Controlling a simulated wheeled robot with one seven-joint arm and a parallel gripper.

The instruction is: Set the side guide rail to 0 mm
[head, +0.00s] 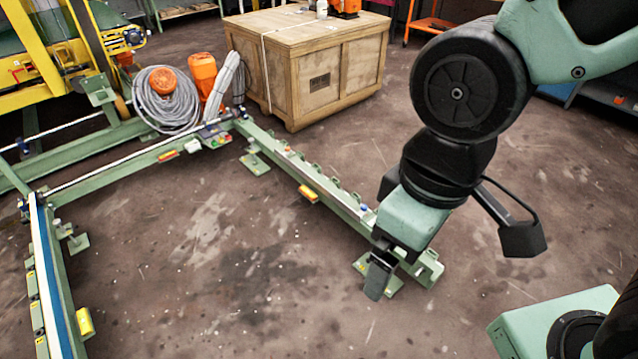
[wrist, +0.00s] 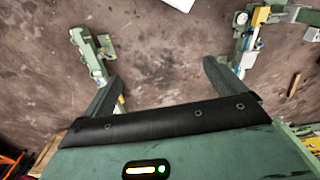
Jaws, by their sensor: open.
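A green guide rail (head: 315,181) with a pale strip and several small brackets runs from near the wooden crate toward my gripper. Another green rail (head: 48,265) with a blue and white strip stands at the left edge. I cannot tell which of them is the side guide rail, and no millimetre scale is readable. My gripper (head: 380,272) points down over the near end of the first rail and hides part of it. In the wrist view my gripper (wrist: 165,82) has its fingers wide apart with bare floor between them. Green rail parts show beyond both fingers.
The wooden crate (head: 310,62) stands at the back. A yellow machine frame (head: 45,55) fills the upper left. The floor between the rails is clear.

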